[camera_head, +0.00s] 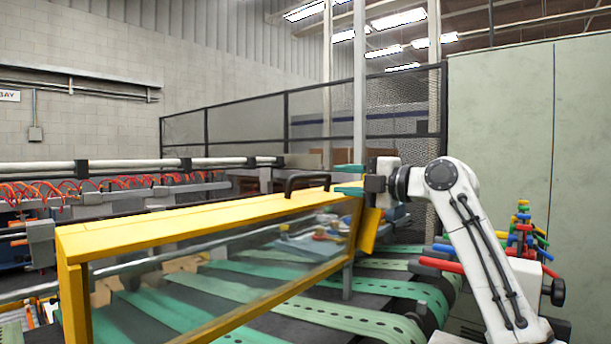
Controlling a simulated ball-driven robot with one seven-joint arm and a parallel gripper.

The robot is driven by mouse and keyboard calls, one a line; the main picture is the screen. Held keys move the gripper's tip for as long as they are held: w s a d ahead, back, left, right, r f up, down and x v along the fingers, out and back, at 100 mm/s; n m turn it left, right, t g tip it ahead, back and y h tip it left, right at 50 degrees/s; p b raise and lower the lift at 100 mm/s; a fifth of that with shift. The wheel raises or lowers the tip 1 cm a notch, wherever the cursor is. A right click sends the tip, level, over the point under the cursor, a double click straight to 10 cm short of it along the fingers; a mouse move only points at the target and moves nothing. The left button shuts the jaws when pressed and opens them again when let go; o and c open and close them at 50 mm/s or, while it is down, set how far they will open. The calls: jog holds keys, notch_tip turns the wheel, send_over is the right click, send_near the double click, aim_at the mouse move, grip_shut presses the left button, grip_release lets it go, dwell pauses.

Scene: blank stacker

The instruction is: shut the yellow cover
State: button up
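The yellow cover (190,226) is a long yellow frame with a clear panel. It stretches from the lower left to the middle of the view, over the green belts. Its top edge carries a black handle (308,177). I cannot tell for sure how far the cover stands open. My gripper (348,179) is at the cover's far right end, close to the right end of the handle. Its two green fingers are apart, one above the other, and point left. Nothing shows clearly between them, and I cannot tell whether they touch the handle.
Green perforated belts (330,316) run under and in front of the cover. Red, blue, green and yellow knobs (524,235) stand at right, behind my arm. A machine rail with orange hoses (110,184) lies at left. A mesh fence (250,125) and a pale panel (530,150) close off the back.

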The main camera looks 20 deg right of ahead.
aim_at(316, 177)
jog(key=p+x, duration=0.2)
jog(key=x, duration=0.5)
jog(key=shift+w+a+r, duration=0.1)
jog(key=shift+a, duration=0.1)
jog(key=shift+w+a+p, duration=0.35)
jog(key=shift+w+p, duration=0.05)
jog(key=shift+w, duration=0.15)
grip_shut()
